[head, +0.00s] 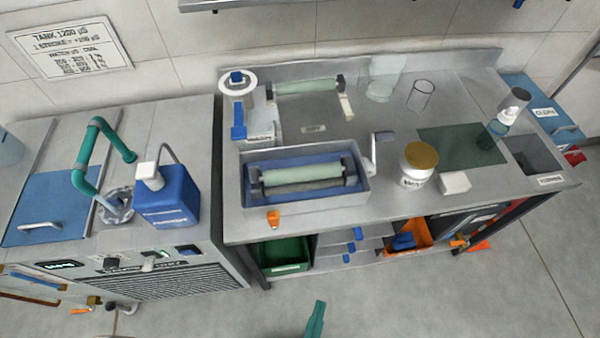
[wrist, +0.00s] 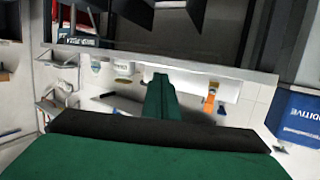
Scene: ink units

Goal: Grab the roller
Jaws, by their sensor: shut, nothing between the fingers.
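One pale green roller (head: 302,174) lies in the grey metal ink tray (head: 330,198) on the steel bench, level with a dark bar beside it. A second pale green roller (head: 306,87) lies at the back of the bench between dark end pieces. Which of them the task means I cannot tell. My green gripper (head: 316,312) shows only at the bottom edge of the head view, in front of the bench and well apart from both rollers. In the wrist view my gripper (wrist: 160,82) is shut and empty. No roller is recognisable in that view.
A blue bottle (head: 172,196) stands left of the tray. A gold-lidded jar (head: 418,164), a white block (head: 454,182) and a dark green plate (head: 462,146) lie to its right. A crank handle (head: 378,142) rises at the tray's right end. The floor before the bench is clear.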

